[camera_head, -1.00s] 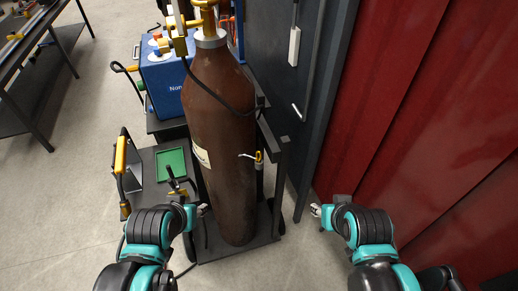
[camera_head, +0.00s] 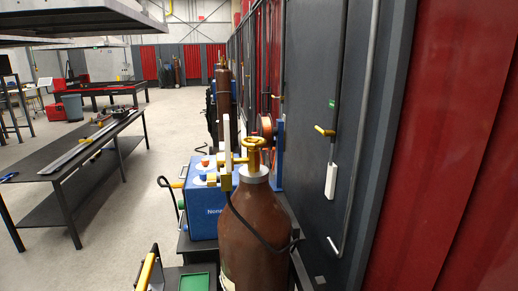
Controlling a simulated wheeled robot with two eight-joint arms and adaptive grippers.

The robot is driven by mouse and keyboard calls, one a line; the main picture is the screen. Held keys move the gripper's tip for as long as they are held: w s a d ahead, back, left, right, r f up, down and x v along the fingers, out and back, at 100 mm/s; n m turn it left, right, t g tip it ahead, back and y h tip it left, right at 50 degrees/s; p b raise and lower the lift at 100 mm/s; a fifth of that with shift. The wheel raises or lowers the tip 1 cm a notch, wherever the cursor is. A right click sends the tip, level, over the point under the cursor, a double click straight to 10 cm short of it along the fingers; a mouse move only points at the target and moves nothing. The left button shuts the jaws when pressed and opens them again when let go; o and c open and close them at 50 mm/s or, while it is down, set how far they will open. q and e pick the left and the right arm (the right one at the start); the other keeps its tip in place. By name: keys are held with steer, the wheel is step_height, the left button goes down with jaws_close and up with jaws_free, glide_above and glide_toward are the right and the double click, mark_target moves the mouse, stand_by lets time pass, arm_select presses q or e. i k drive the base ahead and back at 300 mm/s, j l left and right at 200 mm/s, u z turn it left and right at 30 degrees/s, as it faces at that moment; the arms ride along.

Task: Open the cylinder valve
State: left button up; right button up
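The brown gas cylinder (camera_head: 258,232) stands upright in the lower middle of the head view. Its yellow valve handwheel (camera_head: 254,142) is on top, above a pale collar (camera_head: 253,174). A yellow regulator fitting (camera_head: 229,160) sits to the left of the valve, with a black hose running down across the cylinder. Whether the valve is open or closed cannot be told. The cylinder's lower part is cut off by the picture's bottom edge.
A blue welding machine (camera_head: 204,200) stands left of the cylinder on the cart. A dark wall panel (camera_head: 340,120) and red curtain (camera_head: 450,170) close off the right. A black workbench (camera_head: 75,160) stands at the left. The floor (camera_head: 125,205) between bench and cart is clear.

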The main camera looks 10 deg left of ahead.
mark_target(255, 144)
steer(key=j+z, duration=0.35)
steer(key=k+j+z, duration=0.1)
steer(key=j+z, duration=0.25)
steer(key=k+j+z, duration=0.1)
steer(key=j+z, duration=0.25)
steer(key=l, duration=0.05)
